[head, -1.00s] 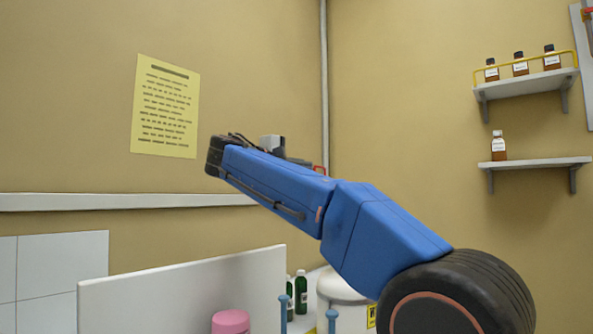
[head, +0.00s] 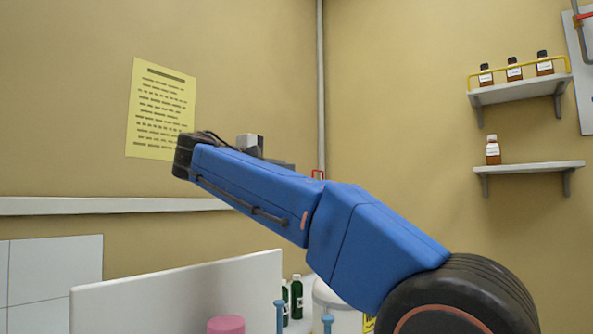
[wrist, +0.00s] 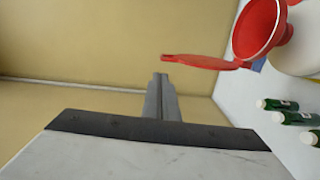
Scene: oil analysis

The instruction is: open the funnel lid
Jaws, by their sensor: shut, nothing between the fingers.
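The red funnel (wrist: 262,25) shows at the upper right of the wrist view, beside the white drum (wrist: 300,48). Its red lid (wrist: 205,62) is seen nearly edge-on and reaches out from the funnel's rim to the left, so it appears swung away from the mouth. My gripper (wrist: 160,77) is shut and empty, its tips close to the lid's free end in the picture; I cannot tell whether they touch. In the head view my arm hides the gripper tips and most of the funnel; a small red edge (head: 318,174) shows behind the arm.
Green bottles (wrist: 283,116) stand near the drum. In the head view a white panel (head: 180,295), a pink container (head: 226,325) and blue posts (head: 280,315) stand in front. Shelves with brown bottles (head: 493,151) are on the right wall.

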